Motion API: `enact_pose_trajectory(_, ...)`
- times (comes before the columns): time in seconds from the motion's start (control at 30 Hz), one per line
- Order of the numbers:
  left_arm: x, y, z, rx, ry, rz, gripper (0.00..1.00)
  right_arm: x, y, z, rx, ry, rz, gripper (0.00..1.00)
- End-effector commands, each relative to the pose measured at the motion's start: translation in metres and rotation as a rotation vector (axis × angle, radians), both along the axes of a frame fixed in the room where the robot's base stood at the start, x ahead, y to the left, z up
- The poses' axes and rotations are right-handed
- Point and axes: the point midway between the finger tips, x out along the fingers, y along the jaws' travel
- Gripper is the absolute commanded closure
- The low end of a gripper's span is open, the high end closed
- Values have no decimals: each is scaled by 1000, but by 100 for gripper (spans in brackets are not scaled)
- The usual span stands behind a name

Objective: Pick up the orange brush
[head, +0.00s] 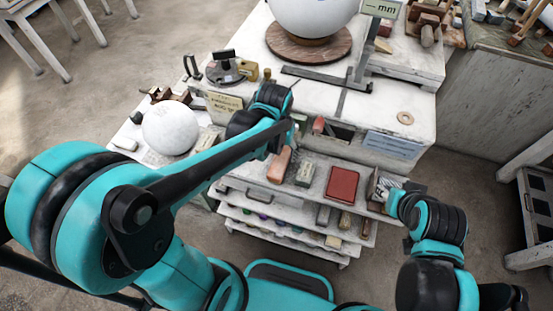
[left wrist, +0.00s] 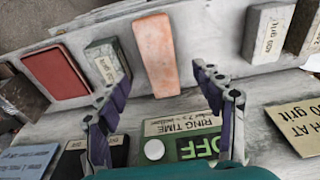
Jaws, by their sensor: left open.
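An orange block-shaped piece (head: 279,165), the only thing that fits the orange brush, lies on the upper shelf of the white stand; I see no bristles. In the left wrist view the orange piece (left wrist: 155,50) is upright in the picture, just beyond my fingertips. My left gripper (left wrist: 160,82) is open and empty, its fingers to either side of the piece's near end, not visibly touching it. In the head view my left gripper (head: 291,132) is mostly hidden by its own wrist. My right gripper (head: 386,188) is by the shelf's right end, its fingers unclear.
A grey-green block (head: 305,174) and a red block (head: 342,183) lie right of the orange piece. A green "RING TIME" panel (left wrist: 188,143) is close under my left fingers. A white sphere (head: 171,128) stands at left, a larger one (head: 312,14) on top.

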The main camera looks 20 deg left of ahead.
Motion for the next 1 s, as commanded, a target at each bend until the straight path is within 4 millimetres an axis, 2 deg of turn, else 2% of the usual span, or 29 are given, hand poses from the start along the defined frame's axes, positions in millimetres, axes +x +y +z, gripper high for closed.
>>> enact_pose_trajectory(0.6,18,-3,-74,1,7,-1,33,0,0,-28,0,0,0,60)
enact_pose_trajectory(0.9,18,-3,-78,1,7,0,33,0,0,-28,0,0,0,60)
enact_pose_trajectory(1.0,18,-3,-78,1,7,0,59,0,0,-28,0,0,0,60)
